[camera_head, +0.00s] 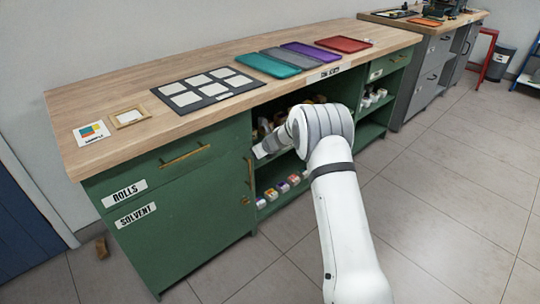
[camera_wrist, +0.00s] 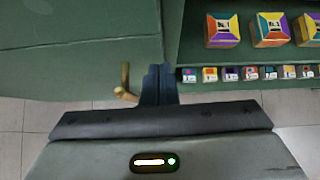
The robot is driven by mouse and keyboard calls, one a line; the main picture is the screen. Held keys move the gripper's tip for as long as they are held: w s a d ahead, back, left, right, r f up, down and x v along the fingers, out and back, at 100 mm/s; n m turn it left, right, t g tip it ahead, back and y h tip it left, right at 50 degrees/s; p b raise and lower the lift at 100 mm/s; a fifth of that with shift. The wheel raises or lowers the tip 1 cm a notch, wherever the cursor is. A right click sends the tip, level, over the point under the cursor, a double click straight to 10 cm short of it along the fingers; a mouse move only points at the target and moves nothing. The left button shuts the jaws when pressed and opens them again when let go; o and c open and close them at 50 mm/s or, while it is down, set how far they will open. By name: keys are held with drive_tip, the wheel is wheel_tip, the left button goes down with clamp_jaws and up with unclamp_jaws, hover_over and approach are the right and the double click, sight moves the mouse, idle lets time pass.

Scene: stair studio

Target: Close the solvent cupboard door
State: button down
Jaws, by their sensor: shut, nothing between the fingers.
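The solvent cupboard door (camera_head: 185,232) is the green front at the lower left of the bench, under the drawer labelled ROLLS. It carries a SOLVENT label (camera_head: 135,215). It looks about in line with the cabinet front; I cannot tell if a small gap is left. Its brass handle (camera_head: 249,172) is near the right edge. In the wrist view the door (camera_wrist: 70,70) fills the left, with the brass handle (camera_wrist: 125,84) just left of my gripper (camera_wrist: 158,84). My gripper is shut and empty, near the door's handle edge; contact cannot be told.
Open shelves with small coloured boxes (camera_wrist: 271,29) are to the right of the door. The worktop (camera_head: 110,95) holds trays (camera_head: 265,66) and a black frame sheet. The tiled floor (camera_head: 440,200) in front is clear. A small brown block (camera_head: 101,248) is on the floor at left.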

drive_tip(key=s+d+f+p+v, duration=0.1)
drive_tip(key=f+v, duration=0.1)
drive_tip(key=v, duration=1)
drive_tip(key=s+d+r+m+t+h+p, duration=0.1)
drive_tip(key=d+r+m+t+h+p, duration=0.15)
drive_tip(key=r+m, duration=0.4)
drive_tip(key=s+d+r+m+t+h+p, duration=0.1)
drive_tip(key=s+d+r+m+p, duration=0.2)
drive_tip(key=r, duration=0.7)
drive_tip(key=s+d+r+m+h+p, duration=0.2)
drive_tip(key=s+d+r+m+p, duration=0.15)
drive_tip(key=r+m, duration=0.25)
drive_tip(key=s+d+r+m+h+p, duration=0.2)
drive_tip(key=s+d+r+m, duration=0.15)
drive_tip(key=r+m, duration=0.3)
drive_tip(key=s+d+r+m+g+h+p, duration=0.1)
drive_tip(key=s+r+m+g+p, duration=0.15)
drive_tip(key=s+m, duration=0.45)
drive_tip(key=s+d+r+m+g+p, duration=0.1)
drive_tip(key=s+r+m+p, duration=0.2)
drive_tip(key=s, duration=0.5)
drive_tip(key=s+a+m+g+y+p, duration=0.2)
drive_tip(key=s+a+m+g+p, duration=0.2)
drive_tip(key=s+m, duration=0.8)
drive_tip(key=s+a+p, duration=0.1)
drive_tip(key=s, duration=0.5)
drive_tip(key=shift+s+a+r+y, duration=0.25)
drive_tip(key=shift+s+r+y, duration=0.05)
drive_tip(key=shift+r+y, duration=0.1)
